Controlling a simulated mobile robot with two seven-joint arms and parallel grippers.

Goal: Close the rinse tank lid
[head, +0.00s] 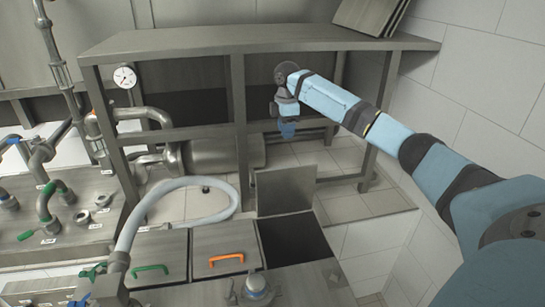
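A square metal lid (285,190) stands open, nearly upright, at the back edge of a dark tank opening (296,238); I take this to be the rinse tank. The inside of the tank is too dark to make out. My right arm reaches in from the right, and its gripper (288,129) hangs above and behind the raised lid in the picture, apart from it. The gripper is small and partly hidden by the wrist, so I cannot tell whether it is open. My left gripper is not in view.
Left of the opening are a closed lid with an orange handle (226,259) and one with a green handle (151,268). A pale hose (150,205) curves behind them. A metal frame table (225,40) stands at the back. Pipes and valves (50,200) fill the left.

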